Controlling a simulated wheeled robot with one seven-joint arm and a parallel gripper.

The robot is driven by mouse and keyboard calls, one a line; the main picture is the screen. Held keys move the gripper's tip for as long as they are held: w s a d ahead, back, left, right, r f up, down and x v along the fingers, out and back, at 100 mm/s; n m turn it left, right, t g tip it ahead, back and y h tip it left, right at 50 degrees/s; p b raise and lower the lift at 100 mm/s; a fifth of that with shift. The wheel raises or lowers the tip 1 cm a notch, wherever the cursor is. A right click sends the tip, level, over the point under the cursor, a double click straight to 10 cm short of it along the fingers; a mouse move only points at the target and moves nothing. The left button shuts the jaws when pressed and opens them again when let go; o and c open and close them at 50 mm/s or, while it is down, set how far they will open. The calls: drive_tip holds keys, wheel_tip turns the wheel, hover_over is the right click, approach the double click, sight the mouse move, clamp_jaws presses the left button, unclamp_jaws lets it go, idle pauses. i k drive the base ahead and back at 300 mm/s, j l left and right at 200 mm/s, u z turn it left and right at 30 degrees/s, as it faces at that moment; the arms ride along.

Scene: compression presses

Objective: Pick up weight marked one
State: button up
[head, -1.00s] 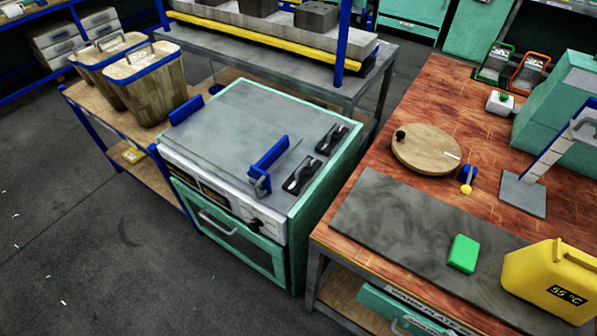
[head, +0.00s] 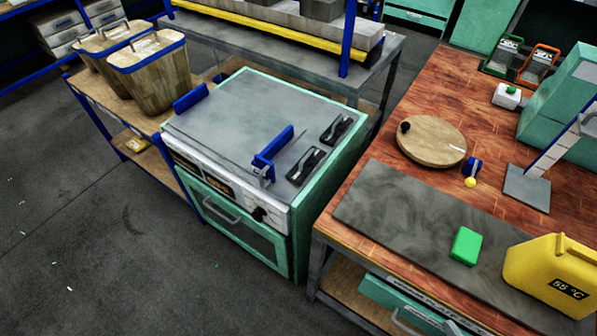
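No weight with a readable "one" mark shows in the head view. Grey blocks (head: 321,9) sit on the raised rack at the top, partly cut off by the frame, and I cannot tell whether they are weights. Two dark pieces with black handles (head: 338,128) (head: 306,166) lie on the right side of the teal machine's grey top (head: 240,120); no mark on them is readable. My gripper is not in view.
A wooden bench (head: 390,210) at right bears a dark mat (head: 400,225), green block (head: 466,246), yellow canister (head: 550,262), round wooden board (head: 431,141) and blue-white stand (head: 527,188). Wooden bins (head: 152,78) stand at left on a shelf. Grey floor (head: 110,250) is open at lower left.

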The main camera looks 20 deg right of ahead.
sight(302, 170)
drive_tip(key=z, duration=2.25)
drive_tip(key=u, duration=2.25)
drive_tip(key=i+j, duration=0.35)
drive_tip(key=j, duration=0.15)
drive_tip(key=i+j, duration=0.4)
drive_tip(key=j, duration=0.15)
